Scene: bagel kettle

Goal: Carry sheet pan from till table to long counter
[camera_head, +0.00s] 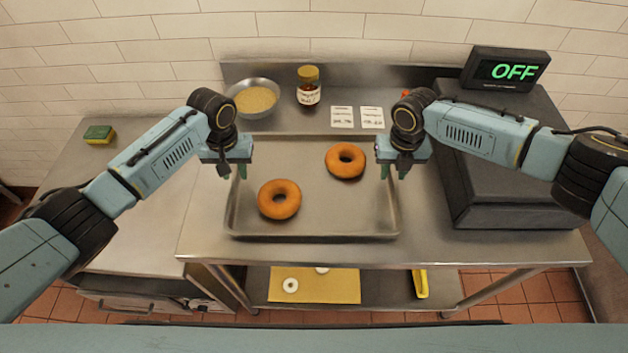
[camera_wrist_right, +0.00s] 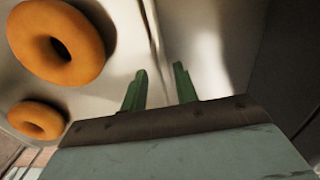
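The grey metal sheet pan (camera_head: 335,212) lies flat on the steel table (camera_head: 490,247) in the head view. Two brown bagels rest in it, one at the front left (camera_head: 279,200) and one at the back right (camera_head: 345,161). My left gripper (camera_head: 233,173) is above the pan's left rim, its green fingers apart. My right gripper (camera_head: 394,172) is at the pan's right rim, fingers apart. In the right wrist view, the right fingertips (camera_wrist_right: 160,84) stand apart, with the rim line running toward the gap between them. Contact with either rim cannot be told.
A lower counter (camera_head: 135,215) at left is mostly clear, with a sponge (camera_head: 99,134).

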